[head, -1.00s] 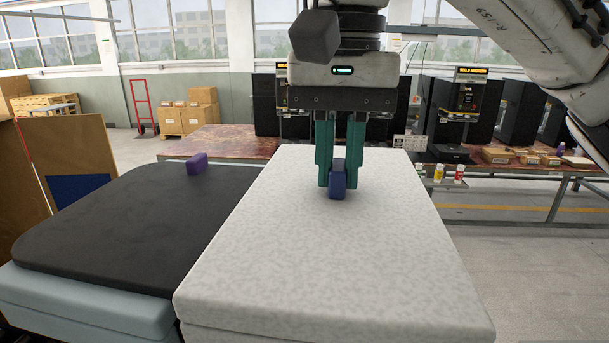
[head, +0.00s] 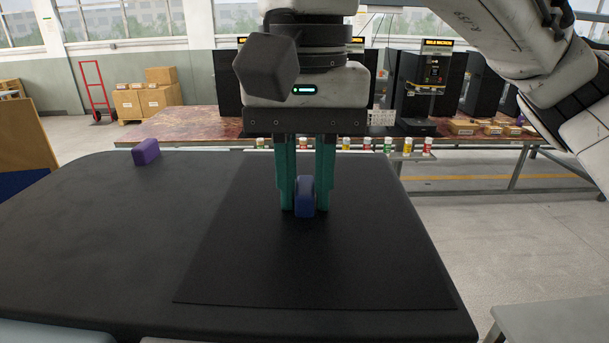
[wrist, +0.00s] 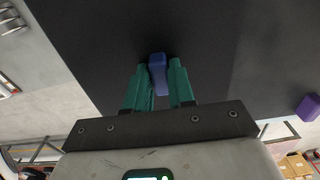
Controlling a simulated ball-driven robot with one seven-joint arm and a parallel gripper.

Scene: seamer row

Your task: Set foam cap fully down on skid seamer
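My gripper (head: 304,205) points down with its teal fingers closed on both sides of a blue knob (head: 304,193). The wrist view also shows this knob (wrist: 157,76) between the fingertips (wrist: 159,70). Below the knob is a flat, dark rectangular panel (head: 380,262), probably the foam cap. It overlies a wide black pad (head: 100,245), probably the skid seamer's top. The panel's near and right edges show; I cannot tell whether a thin gap is left under it. A purple block (head: 146,152) stands at the pad's far left.
A brown-topped bench (head: 190,124) with small bottles and black machines stands behind. A grey surface (head: 550,320) lies at the lower right. Boxes (head: 148,100) and a red hand truck (head: 97,90) are far left. Bare floor lies to the right.

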